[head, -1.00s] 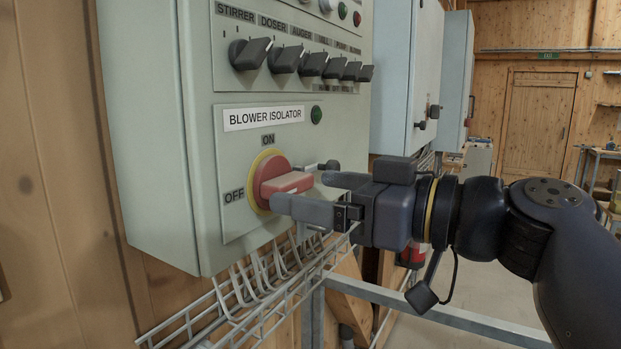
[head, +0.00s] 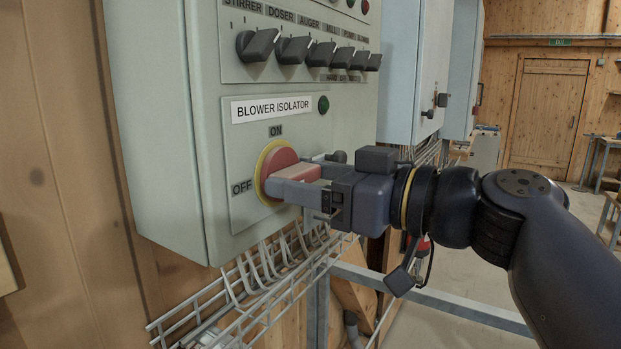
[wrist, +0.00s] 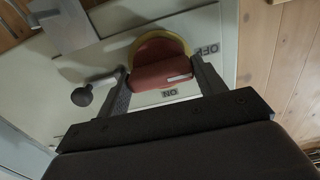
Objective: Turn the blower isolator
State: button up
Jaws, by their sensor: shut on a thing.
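The blower isolator (head: 281,163) is a red rotary handle on a yellow ring, low on the grey panel, under the label BLOWER ISOLATOR (head: 270,108). ON is marked above it and OFF to its left. My gripper (head: 292,180) is shut on the red handle, one finger on each side of the grip. In the wrist view the red handle (wrist: 160,72) sits between the two fingers, with OFF and ON beside it. The near finger hides part of the handle in the head view, so its exact angle is hard to read there.
A wire cable tray (head: 262,290) runs below the cabinet.

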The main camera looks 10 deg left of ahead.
jog(key=c, duration=0.4)
jog(key=shift+o, duration=0.2)
jog(key=shift+f+m+b, duration=0.1)
jog(key=shift+m+b, duration=0.25)
jog(key=shift+m, duration=0.05)
jog(key=m+b, duration=0.1)
jog(key=m, duration=0.2)
jog(key=shift+b, duration=0.35)
jog(key=m+b, duration=0.1)
jog(key=m, duration=0.3)
jog(key=shift+m, duration=0.3)
jog(key=m, duration=0.5)
jog(key=shift+p, duration=0.35)
jog(key=m+p, duration=0.1)
jog(key=m, duration=0.3)
jog(key=shift+m, duration=0.5)
